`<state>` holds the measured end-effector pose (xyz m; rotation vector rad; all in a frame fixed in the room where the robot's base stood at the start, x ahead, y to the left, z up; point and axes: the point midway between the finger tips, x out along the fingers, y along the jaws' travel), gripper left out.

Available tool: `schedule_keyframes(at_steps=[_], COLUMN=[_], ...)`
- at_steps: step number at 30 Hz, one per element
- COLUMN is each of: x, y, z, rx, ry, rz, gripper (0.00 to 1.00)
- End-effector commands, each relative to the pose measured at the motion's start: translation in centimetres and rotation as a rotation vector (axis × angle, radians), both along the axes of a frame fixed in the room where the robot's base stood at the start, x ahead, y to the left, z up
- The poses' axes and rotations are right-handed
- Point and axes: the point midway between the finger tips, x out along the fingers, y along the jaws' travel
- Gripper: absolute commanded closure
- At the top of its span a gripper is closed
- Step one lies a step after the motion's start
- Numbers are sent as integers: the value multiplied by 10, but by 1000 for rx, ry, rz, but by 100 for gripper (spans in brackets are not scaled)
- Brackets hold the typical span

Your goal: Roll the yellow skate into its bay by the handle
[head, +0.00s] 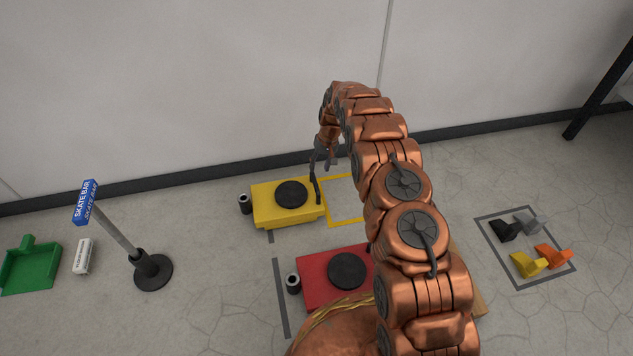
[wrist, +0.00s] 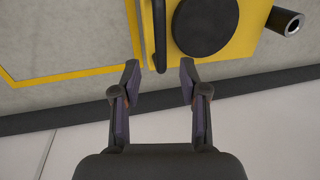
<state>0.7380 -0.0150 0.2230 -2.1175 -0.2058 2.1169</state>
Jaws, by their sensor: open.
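The yellow skate (head: 268,213) stands on the floor near the wall, with a round black pad on top. Its dark upright handle (head: 316,187) is at its right end. In the wrist view the yellow skate (wrist: 240,32) fills the top, with its handle (wrist: 159,35) at its left edge. A yellow-outlined bay (head: 345,222) lies on the floor just right of the skate, partly hidden by my arm. My gripper (head: 325,160) is open and empty beside the handle. In the wrist view my gripper's fingers (wrist: 160,82) sit just below the handle's near end, apart from each other.
A red skate (head: 320,292) stands in front, partly behind my arm. A sign post (head: 152,270), a green tray (head: 30,270) and a white block (head: 84,256) are at left. A grey-outlined square (head: 484,222) with several wedges is at right. The wall (head: 200,90) is close behind the skate.

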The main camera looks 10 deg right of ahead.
Motion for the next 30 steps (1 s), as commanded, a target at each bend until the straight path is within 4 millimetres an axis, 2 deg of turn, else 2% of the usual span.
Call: schedule_keyframes(at_steps=[5,16,27,30], x=[0,-1,0,0], y=[3,13,15,15], z=[-16,-67,-72,-72], rx=[0,0,0,0], ry=[0,2,0,0], rz=[0,-1,0,0], gripper=[57,57,57,67])
